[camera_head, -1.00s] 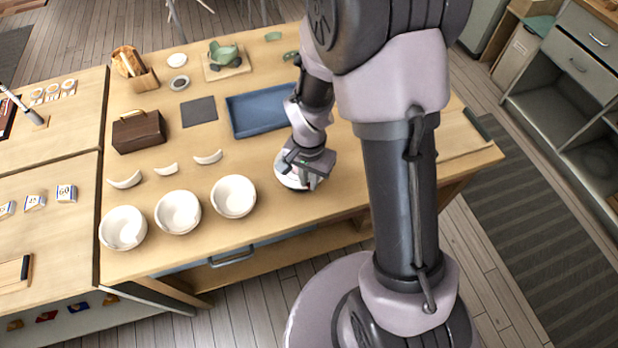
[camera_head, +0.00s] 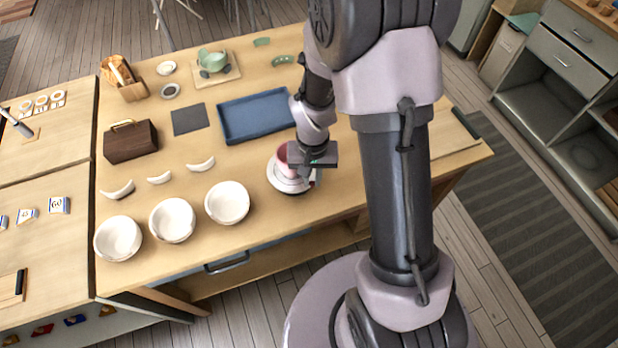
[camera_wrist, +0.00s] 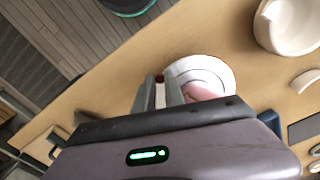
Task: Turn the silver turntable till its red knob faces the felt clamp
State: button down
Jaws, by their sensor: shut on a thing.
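The silver turntable (camera_head: 281,181) is a pale round disc near the front edge of the bench, right of the white bowls. It also shows in the wrist view (camera_wrist: 222,72). A pink bowl or cup (camera_head: 283,157) stands on it, partly hidden by my gripper; a piece of it shows in the wrist view (camera_wrist: 197,92). The red knob (camera_wrist: 160,78) is at the turntable's rim, between my fingertips. My gripper (camera_head: 311,180) is shut on the knob, at the disc's right side in the head view. I cannot pick out the felt clamp for certain.
Several white bowls (camera_head: 227,203) stand left of the turntable, with white curved shards (camera_head: 201,164) behind them. A blue tray (camera_head: 256,116) lies behind the turntable. The bench right of my gripper looks clear.

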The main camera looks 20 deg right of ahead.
jog(key=shift+w+d+n+p, duration=0.35)
jog(key=shift+d+n, duration=0.15)
jog(key=shift+n, duration=0.45)
jog(key=shift+w+d+n+p, duration=0.2)
jog(key=shift+w+d+n, duration=0.25)
jog(key=shift+n, duration=0.5)
jog(key=shift+w+d+n+p, duration=0.3)
jog(key=shift+w+d+n, duration=0.05)
jog(key=shift+n, duration=0.5)
jog(key=shift+w+d+n+p, duration=0.25)
jog(key=shift+w+d+n, duration=0.1)
jog(key=shift+n, duration=0.5)
jog(key=shift+w+d+n+p, duration=0.15)
jog(key=shift+w+n+p, duration=0.1)
jog(key=shift+w+n, duration=0.35)
jog(key=shift+w+d+n+p, duration=0.15)
jog(key=shift+w+n+p, duration=0.1)
jog(key=shift+n, duration=0.55)
jog(key=shift+w+d+n+p, duration=0.1)
jog(key=shift+w+n+p, duration=0.35)
jog(key=shift+w+n, duration=0.6)
jog(key=shift+s+n, duration=0.15)
jog(key=shift+n, duration=0.3)
jog(key=c, duration=1.7)
grip_release()
